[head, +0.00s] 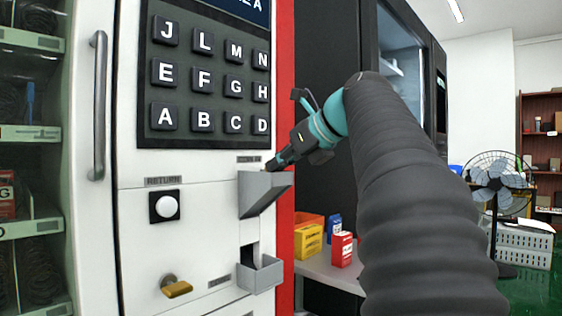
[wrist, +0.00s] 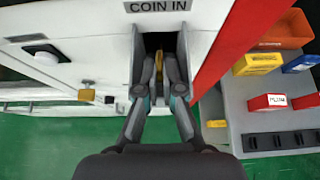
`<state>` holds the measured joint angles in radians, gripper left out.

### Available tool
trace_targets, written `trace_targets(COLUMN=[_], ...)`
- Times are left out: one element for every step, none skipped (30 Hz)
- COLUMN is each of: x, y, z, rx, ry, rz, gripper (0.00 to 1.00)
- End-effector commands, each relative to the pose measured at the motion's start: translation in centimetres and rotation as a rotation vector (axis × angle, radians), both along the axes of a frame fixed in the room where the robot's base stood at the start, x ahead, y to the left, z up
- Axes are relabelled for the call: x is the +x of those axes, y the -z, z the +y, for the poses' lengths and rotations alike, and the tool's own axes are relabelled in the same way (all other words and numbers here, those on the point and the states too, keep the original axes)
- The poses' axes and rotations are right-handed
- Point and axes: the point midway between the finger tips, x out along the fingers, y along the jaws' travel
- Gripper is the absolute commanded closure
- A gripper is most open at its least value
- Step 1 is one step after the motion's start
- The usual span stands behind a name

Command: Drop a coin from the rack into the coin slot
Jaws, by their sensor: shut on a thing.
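My gripper (head: 275,166) is at the mouth of the grey coin slot hopper (head: 262,192) on the white vending machine front. In the wrist view, both fingertips (wrist: 160,78) are inside the hopper (wrist: 184,42), under the COIN IN label (wrist: 157,6). They are shut on a gold coin (wrist: 159,61), which stands edge-on between them within the hopper walls. The coin is hidden in the head view. A black slotted rack (wrist: 290,140) lies on the side shelf, and its contents are not clear.
A lower grey tray (head: 262,276), a RETURN button (head: 166,207) and a brass knob (head: 177,288) are on the machine front. Red (head: 342,249) and yellow (head: 308,240) boxes stand on the shelf to the right. A fan (head: 497,185) stands farther back.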

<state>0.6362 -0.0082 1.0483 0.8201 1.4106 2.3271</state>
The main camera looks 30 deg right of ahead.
Motion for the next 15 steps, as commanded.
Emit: trace_targets(x=[0.02,0.02,0.02,0.02,0.02,0.02,0.02,0.02,0.02,0.02,0.02,0.02,0.02,0.02,0.02], y=[0.01,0.02,0.03,0.01,0.01,0.01,0.01,0.01,0.01,0.01,0.01,0.01,0.01,0.01,0.01], z=[0.02,0.02,0.02,0.02,0.03,0.03,0.03,0.03,0.03,0.03,0.03,0.03,0.03,0.03,0.03], rx=[0.000,0.000,0.000,0.000,0.000,0.000,0.000,0.000,0.000,0.000,0.000,0.000,0.000,0.000,0.000], ry=[0.000,0.000,0.000,0.000,0.000,0.000,0.000,0.000,0.000,0.000,-0.001,-0.001,-0.001,-0.001,-0.001], rz=[0.000,0.000,0.000,0.000,0.000,0.000,0.000,0.000,0.000,0.000,0.000,0.000,0.000,0.000,0.000], gripper=[1.00,1.00,1.00,1.00,1.00,1.00,1.00,0.90,0.80,0.72,0.65,0.65,0.65,0.65,0.65])
